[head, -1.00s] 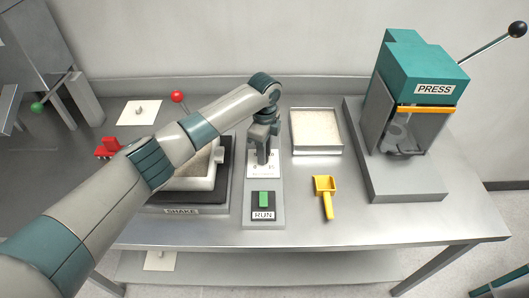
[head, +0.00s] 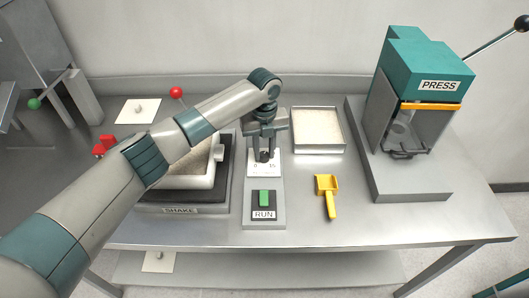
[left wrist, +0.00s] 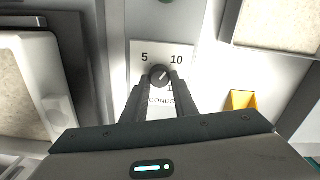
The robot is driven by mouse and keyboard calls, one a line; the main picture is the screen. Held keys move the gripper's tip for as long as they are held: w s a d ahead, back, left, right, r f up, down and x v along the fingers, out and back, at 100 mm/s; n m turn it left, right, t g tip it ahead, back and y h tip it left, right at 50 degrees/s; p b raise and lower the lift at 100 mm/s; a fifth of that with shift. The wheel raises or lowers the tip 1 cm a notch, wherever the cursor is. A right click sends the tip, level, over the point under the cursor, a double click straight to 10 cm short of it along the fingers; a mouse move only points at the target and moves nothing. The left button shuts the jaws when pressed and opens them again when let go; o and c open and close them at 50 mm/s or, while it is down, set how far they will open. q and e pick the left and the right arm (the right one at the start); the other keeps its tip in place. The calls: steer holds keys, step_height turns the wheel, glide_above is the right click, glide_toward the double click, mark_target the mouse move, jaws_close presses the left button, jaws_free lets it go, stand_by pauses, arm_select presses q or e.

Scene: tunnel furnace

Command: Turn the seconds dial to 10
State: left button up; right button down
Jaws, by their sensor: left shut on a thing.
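The seconds dial is a small dark round knob (left wrist: 160,75) on a white plate (left wrist: 141,57), marked 5 at upper left and 10 at upper right in the left wrist view. The light pointer line on the knob slants to the upper right, toward the 10. My left gripper (left wrist: 160,83) is shut on the knob, one finger on each side. A lower number and part of the word SECONDS are partly hidden by the fingers. In the head view my left gripper (head: 264,152) reaches down to the dial plate (head: 264,172). My right gripper is not in view.
A green RUN button (head: 264,197) sits just in front of the dial. The shaker tray (head: 160,182) is at left, a powder tray (head: 318,151) behind right, and a yellow scoop (head: 328,204) at right. The PRESS machine (head: 420,60) stands farther right.

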arm_select(q)
steer(key=shift+w+r+m+b, duration=0.15)
steer(key=shift+m+b, duration=0.15)
steer(key=shift+m, duration=0.9)
steer(key=o, duration=1)
steer(key=shift+o, duration=0.2)
steer(key=shift+r, duration=0.1)
